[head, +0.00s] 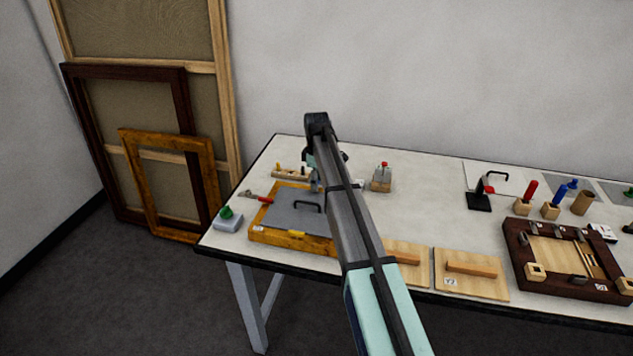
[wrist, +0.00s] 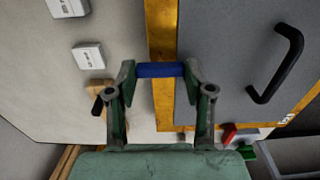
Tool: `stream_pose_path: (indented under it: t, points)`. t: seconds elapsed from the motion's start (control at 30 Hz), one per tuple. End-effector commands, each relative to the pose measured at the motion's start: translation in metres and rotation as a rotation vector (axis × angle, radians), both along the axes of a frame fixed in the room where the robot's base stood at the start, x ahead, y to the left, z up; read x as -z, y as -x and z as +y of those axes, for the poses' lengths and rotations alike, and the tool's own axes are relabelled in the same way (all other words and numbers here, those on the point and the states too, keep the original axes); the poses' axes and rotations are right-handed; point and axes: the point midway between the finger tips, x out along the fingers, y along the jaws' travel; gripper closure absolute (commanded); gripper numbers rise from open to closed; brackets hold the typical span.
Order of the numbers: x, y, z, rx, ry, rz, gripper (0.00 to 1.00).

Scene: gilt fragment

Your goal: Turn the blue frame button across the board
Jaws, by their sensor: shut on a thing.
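The gilt frame (head: 284,238) lies flat on the table with a grey board (head: 290,213) inside it, which carries a black handle (head: 308,206). In the wrist view the blue button (wrist: 160,70) lies crosswise over the gilt rail (wrist: 162,30), its right end close to the edge of the grey board (wrist: 215,60). My gripper (wrist: 160,71) is shut on the blue button, one green finger at each end. In the head view my gripper (head: 317,182) is at the frame's far right part, and my arm hides the frame's right side.
A red-handled tool (head: 247,195) and a grey block with a green top (head: 228,220) lie left of the frame. A small wooden rack (head: 291,173) stands behind it, and a wooden holder (head: 381,182) stands to the right. The black handle rises from the board.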

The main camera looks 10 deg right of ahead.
Motion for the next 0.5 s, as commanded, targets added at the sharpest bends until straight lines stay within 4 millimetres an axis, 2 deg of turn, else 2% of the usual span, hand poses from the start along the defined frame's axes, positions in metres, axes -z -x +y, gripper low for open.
stream_pose_path:
  t: [0.47,0.5]
  points:
    - [0.0010,0.0011,0.0000,-0.015,0.001,0.004,0.83]
    - [0.0011,0.0012,0.0000,-0.015,0.001,0.004,0.38]
